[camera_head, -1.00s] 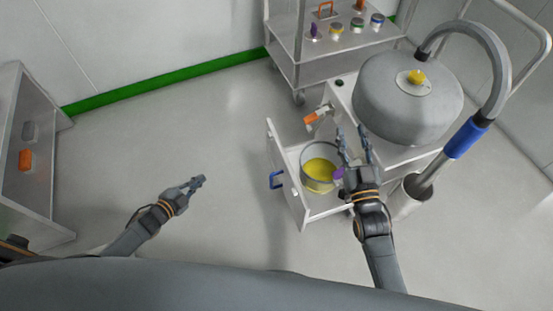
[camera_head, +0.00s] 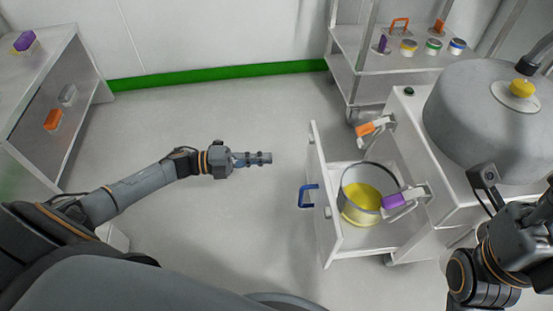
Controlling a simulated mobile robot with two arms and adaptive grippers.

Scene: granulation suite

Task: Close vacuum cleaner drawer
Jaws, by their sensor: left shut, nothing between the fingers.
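The vacuum cleaner drawer (camera_head: 318,190) stands pulled out of the white vacuum cleaner body (camera_head: 408,125). Its front carries a blue handle (camera_head: 309,196). A grey round container (camera_head: 368,172) with yellow contents sits in the drawer. My left gripper (camera_head: 268,158) is shut and empty. It points right and is apart from the drawer front, a little to the left of the handle. My right arm is at the lower right edge, beside the vacuum cleaner; its fingers cannot be made out.
An orange latch (camera_head: 371,127) and a purple latch (camera_head: 396,201) flank the drawer opening. The grey drum (camera_head: 470,130) stands on top. A metal cart (camera_head: 380,85) is behind and a metal cabinet (camera_head: 45,130) at the far left. The floor left of the drawer is clear.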

